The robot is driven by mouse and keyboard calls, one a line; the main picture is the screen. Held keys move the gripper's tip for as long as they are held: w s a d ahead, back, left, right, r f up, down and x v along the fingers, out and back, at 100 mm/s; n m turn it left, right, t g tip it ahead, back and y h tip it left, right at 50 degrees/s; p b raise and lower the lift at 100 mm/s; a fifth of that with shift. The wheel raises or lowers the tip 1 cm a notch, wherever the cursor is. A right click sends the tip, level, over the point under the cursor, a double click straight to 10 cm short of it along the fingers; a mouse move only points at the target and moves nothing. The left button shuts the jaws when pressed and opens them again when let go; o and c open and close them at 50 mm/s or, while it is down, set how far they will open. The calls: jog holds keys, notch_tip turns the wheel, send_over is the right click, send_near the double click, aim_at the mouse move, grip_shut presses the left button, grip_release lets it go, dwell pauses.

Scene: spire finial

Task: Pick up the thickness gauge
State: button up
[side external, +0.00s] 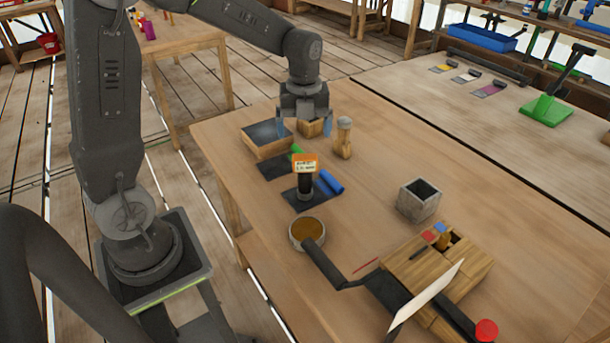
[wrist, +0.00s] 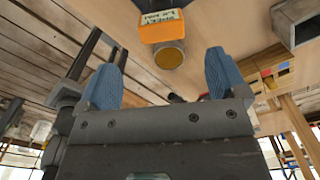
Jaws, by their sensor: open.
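What looks like the thickness gauge (side external: 304,168) is an orange-headed device with a white printed label and a dark body. It stands upright on a dark mat (side external: 290,198) near the table's left edge. In the wrist view its orange head (wrist: 163,27) shows at the top, beyond the fingertips. My gripper (side external: 305,125) is open, with blue fingertips spread apart, above the table and behind the gauge in the side view. In the wrist view nothing is between the fingers of my gripper (wrist: 163,76). The gauge's lower body is hidden there.
A blue roll (side external: 329,182) lies right beside the gauge. A round brown-filled dish (side external: 307,232), a grey box (side external: 419,200) and a wooden block holder (side external: 440,265) stand nearer the camera.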

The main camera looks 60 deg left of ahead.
aim_at(305, 155)
notch_tip(305, 155, down, 10)
jog(key=shift+w+r, duration=0.1)
dwell(0.4)
jog(key=shift+c, duration=0.3)
jog(key=c, duration=1.1)
jog(key=shift+r, duration=0.15)
